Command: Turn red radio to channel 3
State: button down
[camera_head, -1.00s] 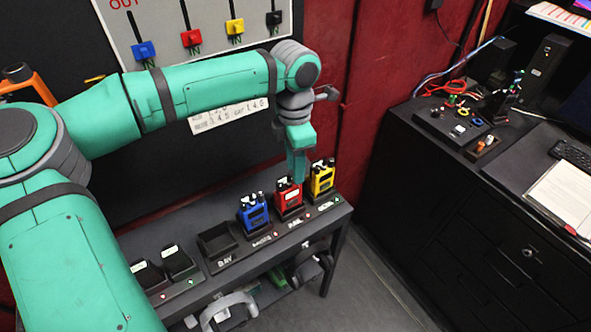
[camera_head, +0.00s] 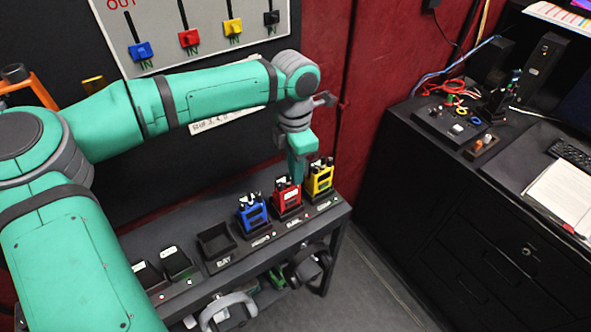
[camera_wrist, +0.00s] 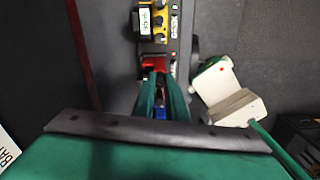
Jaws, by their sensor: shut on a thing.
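The red radio (camera_head: 285,197) stands upright in its dark cradle on the bench, between the blue radio (camera_head: 252,213) and the yellow radio (camera_head: 319,180). It also shows in the wrist view (camera_wrist: 152,63), partly hidden by my fingers. My gripper (camera_head: 296,180) points down at the top of the red radio, its fingers close together on a part there. In the wrist view my gripper (camera_wrist: 155,78) reaches the red radio's top. The part held, likely a knob, is hidden, and the channel setting cannot be read.
An empty dark cradle (camera_head: 215,242) and black devices (camera_head: 177,262) stand left of the radios. Headphones (camera_head: 228,308) lie on the shelf below. A board with coloured sliders (camera_head: 190,38) is on the wall. A black cabinet (camera_head: 470,190) stands right, across open floor.

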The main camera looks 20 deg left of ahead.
jog(key=n, duration=0.4)
jog(key=shift+n, duration=0.3)
jog(key=shift+a, duration=0.1)
jog(key=c, duration=1.8)
grip_release()
jog(key=shift+o, duration=0.2)
jog(key=shift+r, duration=0.15)
notch_tip(320, 180, up, 10)
jog(key=shift+r, duration=0.25)
